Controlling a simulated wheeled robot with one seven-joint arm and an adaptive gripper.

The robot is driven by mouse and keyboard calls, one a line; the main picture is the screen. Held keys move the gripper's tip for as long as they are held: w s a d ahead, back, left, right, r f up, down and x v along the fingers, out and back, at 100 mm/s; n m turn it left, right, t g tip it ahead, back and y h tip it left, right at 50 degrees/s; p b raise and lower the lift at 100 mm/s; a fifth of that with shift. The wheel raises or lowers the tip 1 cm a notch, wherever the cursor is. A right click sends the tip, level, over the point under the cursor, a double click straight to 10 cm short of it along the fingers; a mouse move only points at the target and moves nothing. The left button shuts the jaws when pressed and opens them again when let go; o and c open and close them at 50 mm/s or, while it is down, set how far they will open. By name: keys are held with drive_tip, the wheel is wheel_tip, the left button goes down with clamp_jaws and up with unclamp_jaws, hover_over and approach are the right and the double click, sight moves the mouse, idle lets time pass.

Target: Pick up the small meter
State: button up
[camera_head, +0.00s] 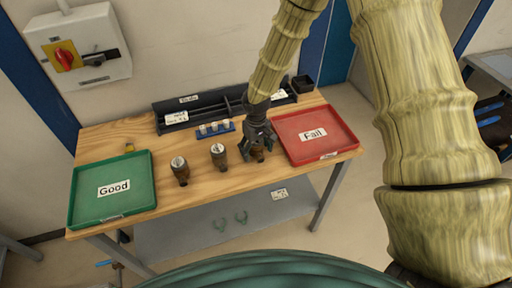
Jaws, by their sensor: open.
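Two small meters with round white dials and brown bodies stand on the wooden table: one on the left (181,171) and one in the middle (218,156). A third brown meter (259,154) is mostly hidden under my gripper (257,148). My gripper is open and points down over this third meter, with its fingers close around it. Whether the fingers touch it, I cannot tell. Which of the meters is the small one is not clear at this size.
A green tray marked Good (140,195) is at the table's left end. A red tray marked Fail (341,143) is just right of my gripper. A blue rack with white pieces (215,130) and a black organizer (172,128) stand behind the meters. The front middle of the wooden table (215,187) is clear.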

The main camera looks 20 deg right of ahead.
drive_tip(key=shift+c, duration=0.4)
drive_tip(key=c, duration=1.4)
drive_tip(key=shift+r, duration=0.15)
